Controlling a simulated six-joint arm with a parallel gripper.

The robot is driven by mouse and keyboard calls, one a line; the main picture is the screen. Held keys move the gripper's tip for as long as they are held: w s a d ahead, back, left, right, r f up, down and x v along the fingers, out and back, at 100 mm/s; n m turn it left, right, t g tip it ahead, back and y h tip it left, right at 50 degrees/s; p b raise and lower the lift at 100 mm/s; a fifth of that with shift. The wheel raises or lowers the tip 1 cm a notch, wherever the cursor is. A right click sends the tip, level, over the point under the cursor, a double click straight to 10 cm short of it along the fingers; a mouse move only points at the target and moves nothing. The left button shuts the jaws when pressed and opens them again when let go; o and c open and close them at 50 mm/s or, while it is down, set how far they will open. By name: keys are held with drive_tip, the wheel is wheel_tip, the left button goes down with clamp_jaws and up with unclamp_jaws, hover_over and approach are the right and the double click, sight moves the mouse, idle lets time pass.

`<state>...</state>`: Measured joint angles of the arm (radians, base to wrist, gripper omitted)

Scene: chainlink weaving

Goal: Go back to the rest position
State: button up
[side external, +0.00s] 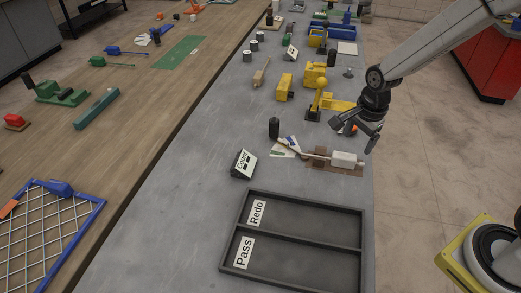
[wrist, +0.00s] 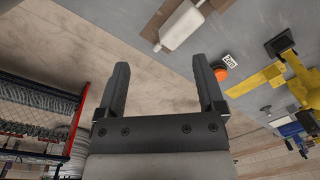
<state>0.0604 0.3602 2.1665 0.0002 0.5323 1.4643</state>
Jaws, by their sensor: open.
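My gripper (side external: 360,138) is raised near the right edge of the grey bench in the side view. In the wrist view its two fingers (wrist: 160,62) stand wide apart with nothing between them, and floor shows behind the gap. A white block with a thin rod (side external: 345,159) lies on a brown board (side external: 322,166) on the bench, below and to the left of the gripper. The white block also shows at the top of the wrist view (wrist: 181,22), apart from the fingers.
A dark tray (side external: 292,243) with Pass and Redo compartments is empty at the near end. Yellow fixtures (side external: 318,98) stand close to my gripper. An orange button (wrist: 219,73) lies near the bench edge. A counter (side external: 243,163) stands left of the board.

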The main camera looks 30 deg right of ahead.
drive_tip(key=s+a+r+n+t, duration=0.1)
drive_tip(key=s+a+r+n, duration=0.1)
drive_tip(key=s+n, duration=0.7)
drive_tip(key=n, duration=0.8)
drive_tip(key=shift+s+a+r+t, duration=0.15)
drive_tip(key=shift+r+t, duration=0.15)
drive_tip(key=shift+r, duration=0.05)
